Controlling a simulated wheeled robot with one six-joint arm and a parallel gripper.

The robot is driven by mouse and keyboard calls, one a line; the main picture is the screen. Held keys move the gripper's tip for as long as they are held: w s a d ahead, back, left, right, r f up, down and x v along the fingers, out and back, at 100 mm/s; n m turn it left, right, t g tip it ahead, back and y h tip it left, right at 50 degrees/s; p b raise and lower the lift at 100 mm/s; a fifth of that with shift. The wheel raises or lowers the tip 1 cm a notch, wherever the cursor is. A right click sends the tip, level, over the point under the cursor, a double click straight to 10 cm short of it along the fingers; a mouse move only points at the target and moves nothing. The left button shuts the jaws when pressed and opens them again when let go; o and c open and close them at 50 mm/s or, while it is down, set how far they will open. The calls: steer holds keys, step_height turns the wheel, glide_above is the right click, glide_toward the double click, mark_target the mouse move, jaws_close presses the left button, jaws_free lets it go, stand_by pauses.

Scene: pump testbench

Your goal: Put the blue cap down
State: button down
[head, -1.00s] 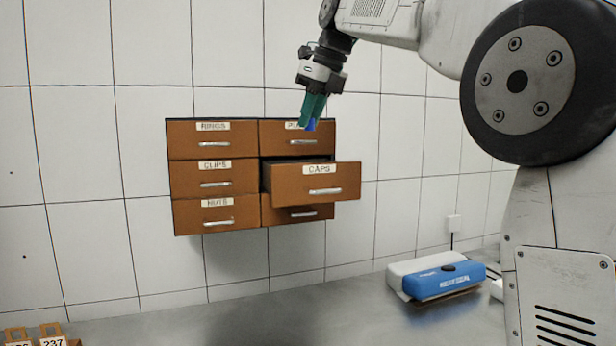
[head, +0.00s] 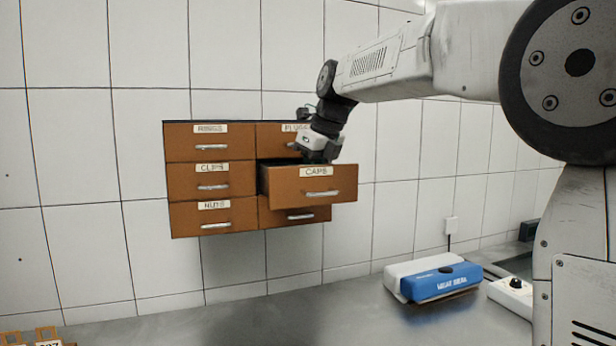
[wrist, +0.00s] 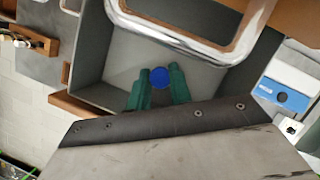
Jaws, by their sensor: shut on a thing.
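The round blue cap (wrist: 160,77) shows in the wrist view between the two green fingertips of my gripper (wrist: 159,82), which is shut on it. The open CAPS drawer (head: 314,188) is in the right column, middle row of the brown cabinet. In the head view my gripper (head: 318,154) reaches down into this drawer from above; its fingers and the cap are hidden behind the drawer front. In the wrist view the grey drawer inside (wrist: 210,78) lies around and below the fingers. I cannot tell whether the cap touches the drawer floor.
The cabinet's other drawers, such as CLIPS (head: 211,181) and NUTS (head: 213,217), are shut. The PLUGS drawer (head: 275,138) sits close above the open one. A blue and white box (head: 435,280) lies on the metal bench (head: 290,320) at right.

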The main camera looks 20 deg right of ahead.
steer(key=shift+f, duration=0.1)
steer(key=shift+f, duration=0.4)
steer(key=shift+f, duration=0.1)
steer(key=c, duration=1.3)
jaws_free()
steer(key=shift+f, duration=0.1)
